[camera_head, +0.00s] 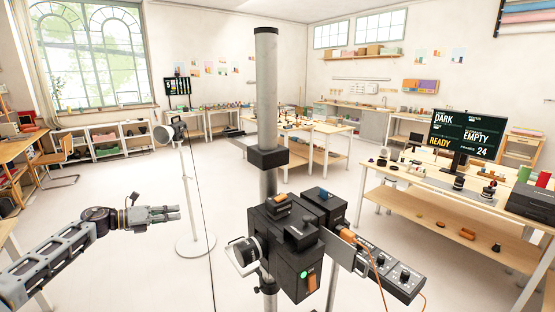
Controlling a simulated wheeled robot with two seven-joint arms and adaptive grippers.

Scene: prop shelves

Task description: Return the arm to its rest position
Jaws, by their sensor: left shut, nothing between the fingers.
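My left arm (50,258) comes in from the left side of the head view, stretched out toward the middle. My left gripper (168,213) points to the right with its fingers together. It holds nothing and hangs in free air over the floor. It is left of the black device on the column and apart from it. My right arm and gripper do not show in this view.
A grey column (266,90) carries a black boxy device (285,240) with a green light and orange cable. A lamp on a white stand (194,245) is behind my gripper. A wooden workbench (440,210) with a monitor (467,134) stands right.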

